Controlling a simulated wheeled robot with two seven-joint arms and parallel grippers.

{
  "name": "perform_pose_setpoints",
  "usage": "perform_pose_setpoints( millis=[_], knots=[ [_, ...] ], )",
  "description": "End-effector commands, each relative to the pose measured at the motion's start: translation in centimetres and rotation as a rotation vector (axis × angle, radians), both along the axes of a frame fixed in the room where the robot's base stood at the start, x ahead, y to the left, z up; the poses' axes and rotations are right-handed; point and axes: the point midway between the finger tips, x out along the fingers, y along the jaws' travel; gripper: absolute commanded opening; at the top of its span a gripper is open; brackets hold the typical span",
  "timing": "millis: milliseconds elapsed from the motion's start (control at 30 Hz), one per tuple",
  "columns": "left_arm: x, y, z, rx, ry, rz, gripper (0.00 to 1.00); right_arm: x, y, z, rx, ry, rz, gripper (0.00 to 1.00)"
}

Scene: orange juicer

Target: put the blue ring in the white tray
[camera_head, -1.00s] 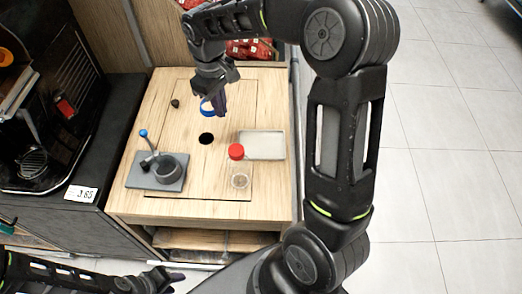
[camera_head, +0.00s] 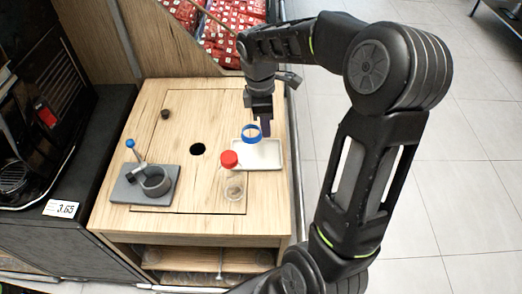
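The blue ring (camera_head: 251,133) is at the fingertips of my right gripper (camera_head: 263,127), which is shut on it. The ring appears over the back left part of the white tray (camera_head: 268,160); its exact height above the tray is hard to tell. The tray is a shallow rectangle lying on the right side of the wooden table top and looks empty. My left gripper is not in view.
A grey juicer base with a blue-knobbed lever (camera_head: 154,183) sits at the left.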

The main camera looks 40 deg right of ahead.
Motion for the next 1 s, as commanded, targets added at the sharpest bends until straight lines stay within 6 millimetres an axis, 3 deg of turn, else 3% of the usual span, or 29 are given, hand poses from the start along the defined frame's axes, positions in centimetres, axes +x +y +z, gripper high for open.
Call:
perform_pose_setpoints(
  millis=[100,233,600,833,1000],
  knots=[
    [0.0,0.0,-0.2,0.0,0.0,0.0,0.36,-0.1,0.0,-2.4,0.0,0.005,0.0,0.0],
    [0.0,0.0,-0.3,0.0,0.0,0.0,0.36,0.0,0.0,-4.2,0.0,0.002,0.0,0.0],
    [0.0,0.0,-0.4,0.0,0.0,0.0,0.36,0.0,0.0,-4.8,0.001,0.001,0.0,0.0],
    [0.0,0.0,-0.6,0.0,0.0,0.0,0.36,0.0,0.0,-7.7,0.0,0.004,0.0,0.0],
    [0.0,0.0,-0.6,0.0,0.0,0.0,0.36,0.0,0.0,-8.4,0.0,0.0,0.0,0.0]
  ],
)
